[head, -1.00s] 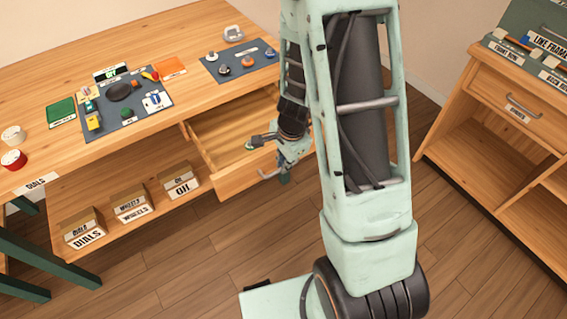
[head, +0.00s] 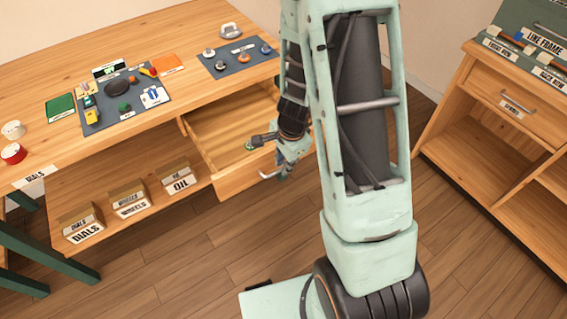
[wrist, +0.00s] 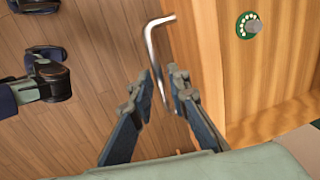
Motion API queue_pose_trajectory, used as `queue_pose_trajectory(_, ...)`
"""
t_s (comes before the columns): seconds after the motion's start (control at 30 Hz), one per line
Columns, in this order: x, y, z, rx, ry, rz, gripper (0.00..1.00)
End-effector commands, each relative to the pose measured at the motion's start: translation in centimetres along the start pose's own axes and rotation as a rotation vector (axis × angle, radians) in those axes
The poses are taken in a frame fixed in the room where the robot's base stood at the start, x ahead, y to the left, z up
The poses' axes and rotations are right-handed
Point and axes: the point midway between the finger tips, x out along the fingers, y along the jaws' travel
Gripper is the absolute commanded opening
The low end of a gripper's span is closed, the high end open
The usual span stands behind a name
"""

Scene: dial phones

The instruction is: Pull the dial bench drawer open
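The dial bench (head: 55,88) stands at the left, and its wooden drawer (head: 238,180) is pulled well out below the top. The inside floor shows, with a small round green and white dial (wrist: 248,25) on it. My gripper (head: 272,174) is at the outer face of the drawer front. In the wrist view, the two fingers (wrist: 162,76) are drawn in around the bent metal drawer handle (wrist: 155,48), which runs between the fingertips. The fingers hide part of the handle, so the contact is not fully clear.
Dark mats with small parts (head: 125,100) lie on the bench top. Labelled boxes (head: 130,200) stand on the lower shelf. Another wooden cabinet (head: 490,105) stands at the right. Wooden floor (head: 185,275) is open in front of the drawer.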

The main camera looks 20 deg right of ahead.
Motion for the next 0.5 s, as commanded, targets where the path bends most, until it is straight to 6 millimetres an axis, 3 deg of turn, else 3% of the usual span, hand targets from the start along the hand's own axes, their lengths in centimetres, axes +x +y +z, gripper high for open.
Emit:
queue_pose_trajectory(0.27, -1.3, -0.1, 0.0, -0.003, 0.002, -0.002, 0.16)
queue_pose_trajectory(0.5, -5.3, -0.2, 0.0, -0.006, 0.002, -0.006, 0.16)
